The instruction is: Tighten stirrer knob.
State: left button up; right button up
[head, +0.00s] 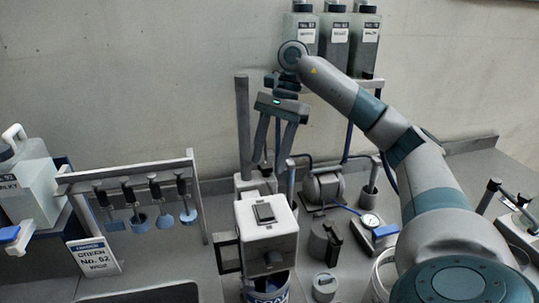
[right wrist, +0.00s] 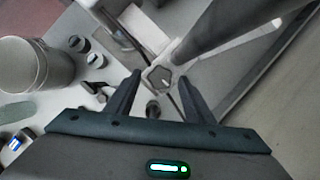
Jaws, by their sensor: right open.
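The stirrer (head: 280,240), a pale box-shaped head with a dark switch on top, stands at the centre of the bench in front of a tall grey post (head: 242,125). My right gripper (head: 271,163) points down just behind the stirrer head and beside the post, open with nothing between its fingers. In the right wrist view, a grey, angular knob (right wrist: 158,78) shows in line with the gap between the open fingertips (right wrist: 160,75). I cannot tell whether they touch it. In the head view I cannot make out the knob. My left gripper is not in view.
A rack (head: 130,172) with several hanging paddles stands at left, beside a white jug (head: 30,180) and a sign card (head: 93,257). A pump (head: 325,187) and a round gauge (head: 370,221) sit right of the stirrer.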

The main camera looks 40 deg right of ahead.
jog(key=c, duration=1)
jog(key=shift+c, duration=0.2)
